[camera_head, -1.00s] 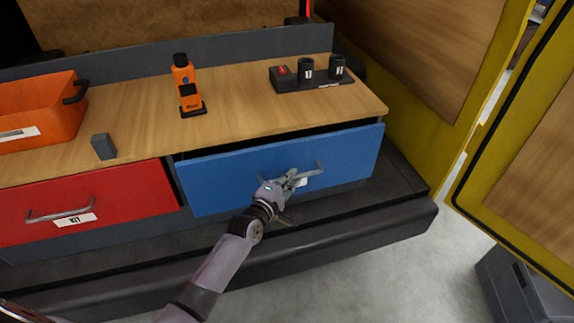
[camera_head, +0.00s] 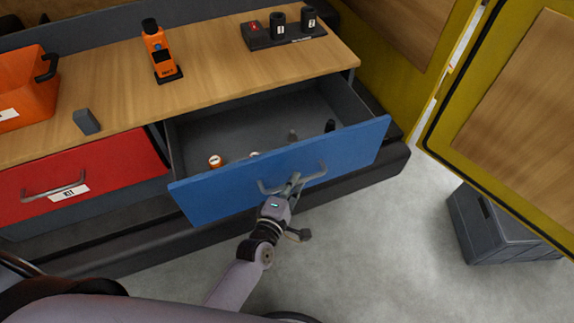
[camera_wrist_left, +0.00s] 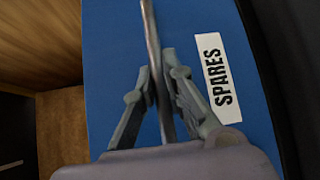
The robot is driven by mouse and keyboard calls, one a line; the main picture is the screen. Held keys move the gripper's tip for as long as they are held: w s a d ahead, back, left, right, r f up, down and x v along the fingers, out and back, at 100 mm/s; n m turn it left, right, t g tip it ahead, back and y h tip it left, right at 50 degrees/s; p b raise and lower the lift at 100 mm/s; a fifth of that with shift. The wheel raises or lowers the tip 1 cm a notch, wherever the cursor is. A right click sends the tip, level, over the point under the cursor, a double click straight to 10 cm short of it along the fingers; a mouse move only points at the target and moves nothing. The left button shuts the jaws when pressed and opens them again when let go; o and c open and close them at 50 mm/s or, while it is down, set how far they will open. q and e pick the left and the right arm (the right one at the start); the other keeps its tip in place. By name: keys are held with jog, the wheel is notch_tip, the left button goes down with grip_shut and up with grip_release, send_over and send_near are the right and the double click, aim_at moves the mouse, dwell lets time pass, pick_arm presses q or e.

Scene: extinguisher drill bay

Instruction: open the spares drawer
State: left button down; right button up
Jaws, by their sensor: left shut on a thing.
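The blue spares drawer (camera_head: 225,192) is pulled well out of the bench in the head view, and its inside shows. A few small items lie in it, among them an orange-and-white one (camera_head: 215,161) and a dark one (camera_head: 330,125). My left gripper (camera_head: 291,184) is shut on the drawer's grey bar handle (camera_head: 315,172). In the left wrist view the fingers (camera_wrist_left: 158,85) close on the handle bar (camera_wrist_left: 153,40), beside the white SPARES label (camera_wrist_left: 217,78) on the blue front. My right gripper is not in view.
A closed red drawer (camera_head: 110,180) labelled KIT is to the left. On the bench top (camera_head: 215,80) stand an orange bin (camera_head: 25,95), a grey block (camera_head: 86,122), an orange device (camera_head: 157,50) and a black holder (camera_head: 262,38). A dark crate (camera_head: 495,230) sits on the floor at right.

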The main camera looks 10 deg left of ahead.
pick_arm(q)
jog(key=shift+s+d, duration=0.5)
jog(key=shift+s, duration=0.2)
jog(key=shift+s+d, duration=0.5)
jog(key=shift+s, duration=0.2)
jog(key=c, duration=1.7)
grip_release()
jog(key=shift+o, duration=0.2)
jog(key=v, duration=1.2)
